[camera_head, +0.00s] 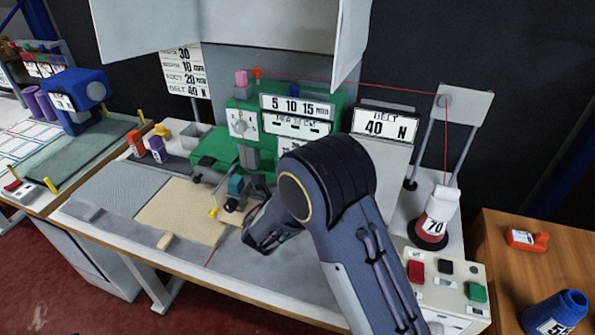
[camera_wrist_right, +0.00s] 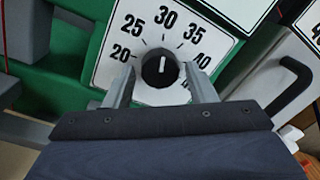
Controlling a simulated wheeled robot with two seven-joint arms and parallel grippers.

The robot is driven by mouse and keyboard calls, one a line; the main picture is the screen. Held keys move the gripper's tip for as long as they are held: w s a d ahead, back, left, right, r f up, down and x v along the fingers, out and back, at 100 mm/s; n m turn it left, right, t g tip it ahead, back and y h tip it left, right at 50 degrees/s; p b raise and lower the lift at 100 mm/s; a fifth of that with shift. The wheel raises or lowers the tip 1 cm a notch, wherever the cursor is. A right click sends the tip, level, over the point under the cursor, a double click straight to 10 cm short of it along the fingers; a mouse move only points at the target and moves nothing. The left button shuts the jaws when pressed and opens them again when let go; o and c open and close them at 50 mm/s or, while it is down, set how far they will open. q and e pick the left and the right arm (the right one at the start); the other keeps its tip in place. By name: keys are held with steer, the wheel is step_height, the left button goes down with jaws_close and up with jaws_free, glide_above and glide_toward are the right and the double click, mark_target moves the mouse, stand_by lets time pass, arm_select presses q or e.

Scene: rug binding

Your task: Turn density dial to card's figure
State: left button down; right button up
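The density dial (camera_wrist_right: 160,68) is a black round knob on a white plate of the green machine, with printed figures including 20, 25, 30, 35 and 40. Its white pointer mark stands about upright, close to the 30. My right gripper (camera_wrist_right: 161,86) is open, one finger on each side of the knob; I cannot tell whether they touch it. In the head view my right arm covers the dial and the gripper's fingertips. My left gripper is out of view.
The green machine (camera_head: 215,147) carries a white indicator plate (camera_head: 242,124). A belt board (camera_head: 383,124) reads 40 N. A red thread runs to a cone (camera_head: 432,222) marked 70. A dark handle (camera_wrist_right: 288,86) sits right of the dial. A button box (camera_head: 447,283) stands front right.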

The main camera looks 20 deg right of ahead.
steer(key=shift+o, duration=0.5)
steer(key=b+v, duration=0.1)
steer(key=v, duration=0.7)
steer(key=shift+w, duration=0.1)
